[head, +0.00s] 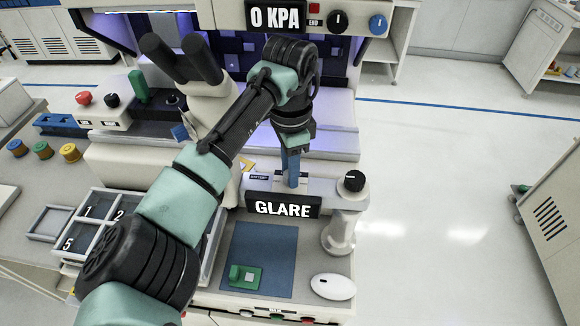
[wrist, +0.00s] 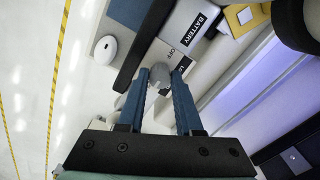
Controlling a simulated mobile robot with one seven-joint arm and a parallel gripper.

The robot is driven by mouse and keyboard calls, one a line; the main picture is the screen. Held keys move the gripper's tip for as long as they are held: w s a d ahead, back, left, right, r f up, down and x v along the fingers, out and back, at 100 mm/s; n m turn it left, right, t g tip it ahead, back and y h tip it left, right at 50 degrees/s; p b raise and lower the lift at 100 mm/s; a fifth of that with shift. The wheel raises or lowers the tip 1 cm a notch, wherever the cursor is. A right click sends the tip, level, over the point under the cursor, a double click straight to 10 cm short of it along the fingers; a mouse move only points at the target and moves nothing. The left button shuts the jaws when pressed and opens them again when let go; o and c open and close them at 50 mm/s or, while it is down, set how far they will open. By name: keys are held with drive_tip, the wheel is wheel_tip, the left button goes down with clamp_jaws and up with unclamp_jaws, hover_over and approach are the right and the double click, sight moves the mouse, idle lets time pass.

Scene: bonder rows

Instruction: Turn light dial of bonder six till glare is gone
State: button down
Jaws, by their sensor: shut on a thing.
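My gripper (head: 291,182) points down at the pale bar behind the black sign reading GLARE (head: 284,206). In the wrist view its blue fingers (wrist: 160,82) are shut on a small grey round dial (wrist: 159,73), taken as the light dial. A small label beside it is partly hidden by a finger. The head view hides the dial behind the fingers. The sign shows that glare is present. No bonder number is readable.
A black knob (head: 353,181) stands on the bar's right end. A white mouse (head: 333,287) and a blue mat (head: 262,255) with a green part (head: 243,277) lie in front. The microscope eyepieces (head: 186,58) rise close left of my arm. The floor at right is clear.

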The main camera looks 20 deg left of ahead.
drive_tip(key=shift+r+n+p, duration=0.15)
drive_tip(key=shift+n+p, duration=0.25)
drive_tip(key=shift+p, duration=0.1)
drive_tip(key=shift+n+p, duration=0.6)
drive_tip(key=shift+p, duration=0.1)
drive_tip(key=n+p, duration=0.3)
drive_tip(key=shift+r, duration=0.1)
drive_tip(key=n+p, duration=0.2)
drive_tip(key=n, duration=0.1)
drive_tip(key=shift+n+p, duration=1.2)
drive_tip(key=shift+n, duration=0.6)
drive_tip(key=shift+f, duration=0.2)
drive_tip(key=c, duration=0.6)
unclamp_jaws()
